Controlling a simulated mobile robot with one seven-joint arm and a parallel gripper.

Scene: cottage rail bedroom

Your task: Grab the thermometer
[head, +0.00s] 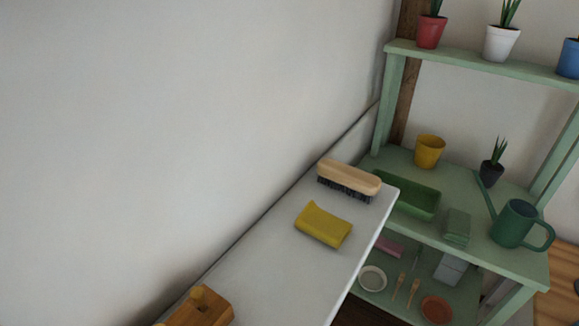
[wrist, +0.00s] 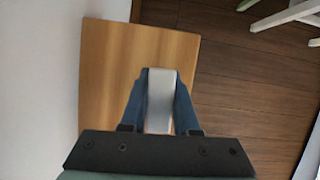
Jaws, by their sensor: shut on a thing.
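My gripper (wrist: 160,92) shows in the wrist view, its two blue fingers closed on either side of a pale grey, smooth, blocky thing. I take this for the thermometer (wrist: 161,95), though no dial or scale shows. Its lower end, with a hint of orange, is partly hidden by the gripper. A wooden top (wrist: 110,75) lies behind it in the picture; I cannot tell whether the thing touches it. The head view shows neither my gripper nor a thermometer.
The head view shows a white ledge (head: 275,275) with a brush (head: 348,178), a yellow cloth (head: 323,225) and a wooden item (head: 203,308). A green shelf (head: 460,185) holds pots and a watering can (head: 514,224). Bare wooden floor (wrist: 245,100) lies right of the wooden top.

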